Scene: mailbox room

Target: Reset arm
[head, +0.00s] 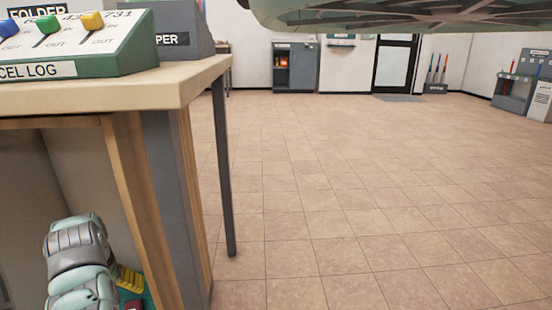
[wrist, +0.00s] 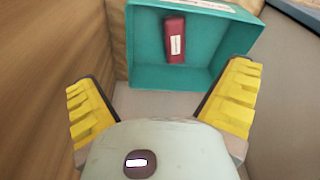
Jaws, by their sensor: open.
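My gripper (wrist: 165,110) is open in the wrist view, its two yellow ribbed fingers spread wide with nothing between them. It points toward a teal bin (wrist: 142,45) that holds a dark red object (wrist: 175,40) with a white label. In the head view my gripper (head: 130,280) is at the lower left, low inside the open space under the counter. Only part of its yellow finger shows there. The red object (head: 133,304) and a sliver of the teal bin are just visible at the bottom edge; the rest is hidden by my arm and the frame edge.
A counter (head: 130,97) stands over my arm, with wooden and grey side panels (head: 165,200) close to its right. A green parcel log box (head: 100,62) with coloured sliders sits on top. A table leg (head: 223,170) stands beyond. The tiled floor (head: 360,180) to the right is clear.

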